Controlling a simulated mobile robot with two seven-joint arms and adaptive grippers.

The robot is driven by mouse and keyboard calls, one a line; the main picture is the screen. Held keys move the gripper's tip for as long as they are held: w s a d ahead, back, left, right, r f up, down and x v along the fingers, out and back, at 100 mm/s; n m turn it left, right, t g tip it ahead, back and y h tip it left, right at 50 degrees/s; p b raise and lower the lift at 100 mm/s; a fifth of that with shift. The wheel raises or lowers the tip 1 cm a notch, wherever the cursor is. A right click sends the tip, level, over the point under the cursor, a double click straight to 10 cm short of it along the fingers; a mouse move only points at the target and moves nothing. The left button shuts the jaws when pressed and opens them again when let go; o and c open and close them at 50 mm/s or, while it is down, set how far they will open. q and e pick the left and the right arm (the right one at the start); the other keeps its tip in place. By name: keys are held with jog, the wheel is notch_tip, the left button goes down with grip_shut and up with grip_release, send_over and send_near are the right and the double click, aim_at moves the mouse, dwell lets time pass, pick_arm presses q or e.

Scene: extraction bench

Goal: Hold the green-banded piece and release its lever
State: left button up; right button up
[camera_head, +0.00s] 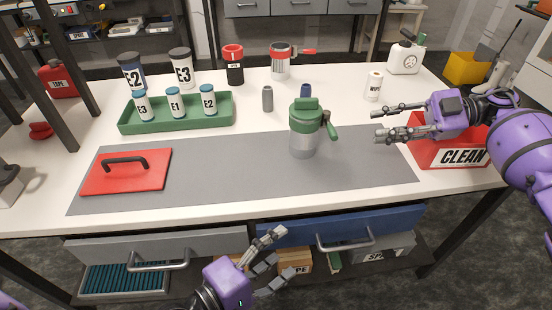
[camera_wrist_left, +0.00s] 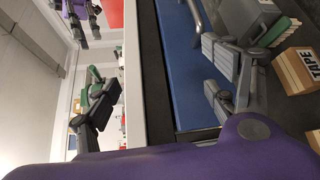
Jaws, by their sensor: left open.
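The green-banded piece (camera_head: 303,144) is a grey canister with a green top and band, upright on the grey mat. Its green lever (camera_head: 329,125) hangs on its right side. Part of its green top shows in the left wrist view (camera_wrist_left: 95,73), mostly hidden behind a finger. My left gripper (camera_head: 284,254) is open and empty in front of the bench, low by the drawers and well apart from the piece. My right gripper (camera_head: 378,124) has its fingers spread, empty, to the right of the lever and not touching it.
A red CLEAN bin (camera_head: 424,153) stands under my right wrist. A red plate with a black handle (camera_head: 98,180) lies on the mat's left. A green tray (camera_head: 180,122) holds small jars. Small bottles (camera_head: 267,99) stand behind the piece.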

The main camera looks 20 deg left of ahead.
aim_at(294, 136)
pick_arm(q)
jog(key=w+r+n, duration=0.4)
jog(key=w, duration=0.1)
jog(key=w+a+r+n+t+h, duration=0.1)
jog(key=w+r+n, duration=0.3)
jog(key=w+r, duration=0.1)
jog(key=w+r+n+h, duration=0.1)
jog(key=w+r+n, duration=0.4)
jog(key=shift+a+t, duration=0.35)
jog(key=shift+t, duration=0.05)
jog(key=w+a+n, duration=0.1)
jog(key=w+a+f+n+y, duration=0.1)
jog(key=w+a+n, duration=0.1)
jog(key=a, duration=0.1)
jog(key=shift+w+f+y, duration=0.25)
jog(key=shift+f+y, duration=0.15)
jog(key=shift+w, duration=0.25)
jog(key=x, duration=0.7)
jog(key=shift+w+d+f, duration=0.1)
jog(key=shift+w, duration=0.05)
jog(key=shift+c, duration=0.5)
jog(key=c, duration=1.4)
jog(key=shift+c, duration=0.2)
